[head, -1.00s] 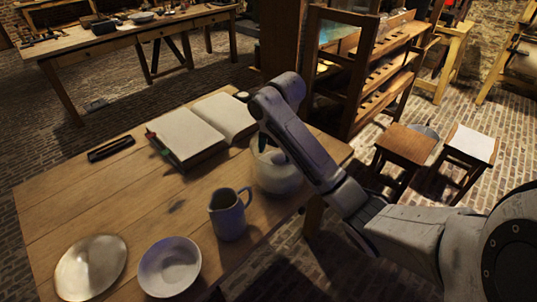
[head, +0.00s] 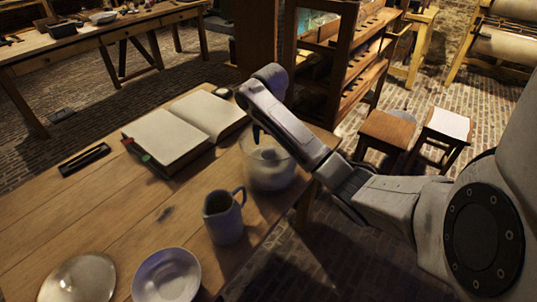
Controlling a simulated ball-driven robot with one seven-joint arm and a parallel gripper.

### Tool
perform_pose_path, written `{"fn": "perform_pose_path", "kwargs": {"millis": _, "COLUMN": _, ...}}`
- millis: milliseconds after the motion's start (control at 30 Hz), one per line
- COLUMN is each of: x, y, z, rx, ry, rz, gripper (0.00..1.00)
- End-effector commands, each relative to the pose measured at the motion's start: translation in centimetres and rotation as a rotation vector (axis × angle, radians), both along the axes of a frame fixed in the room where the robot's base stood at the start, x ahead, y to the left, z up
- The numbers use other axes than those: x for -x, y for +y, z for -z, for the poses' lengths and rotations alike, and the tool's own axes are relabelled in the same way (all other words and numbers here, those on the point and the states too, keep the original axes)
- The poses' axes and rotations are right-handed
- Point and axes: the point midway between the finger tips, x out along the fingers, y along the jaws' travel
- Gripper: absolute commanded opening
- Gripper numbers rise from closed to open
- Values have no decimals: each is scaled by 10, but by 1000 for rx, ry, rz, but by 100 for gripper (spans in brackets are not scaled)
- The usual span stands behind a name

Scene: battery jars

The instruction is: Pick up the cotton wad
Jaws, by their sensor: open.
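A round glass jar (head: 270,178) stands near the right edge of the wooden table. Whitish stuff shows through its wall, and I cannot tell for sure whether this is the cotton wad; no other wad shows on the table. My gripper (head: 257,138) points down at the jar's mouth, with its dark fingers at or just inside the rim. Its fingers are small and partly hidden by my arm. It is open, and nothing shows held in it.
A grey jug (head: 223,216) stands close in front of the jar. A pale bowl (head: 167,275) and a metal plate (head: 78,279) lie at the front left. An open book (head: 185,132) and a dark tray (head: 84,160) lie behind. Wooden shelving (head: 345,65) stands beyond the table.

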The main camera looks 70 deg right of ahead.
Motion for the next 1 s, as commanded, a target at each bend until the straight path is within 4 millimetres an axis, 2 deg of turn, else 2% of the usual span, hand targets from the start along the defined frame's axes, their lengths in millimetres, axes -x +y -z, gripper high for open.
{"fn": "perform_pose_path", "kwargs": {"millis": 300, "x": -7, "y": -4, "z": 42, "rx": -1, "ry": 2, "rz": 2, "gripper": 76}}
{"fn": "perform_pose_path", "kwargs": {"millis": 633, "x": -7, "y": -5, "z": 48, "rx": 1, "ry": -1, "rz": 2, "gripper": 76}}
{"fn": "perform_pose_path", "kwargs": {"millis": 1000, "x": -7, "y": -5, "z": 48, "rx": 1, "ry": -1, "rz": 2, "gripper": 41}}
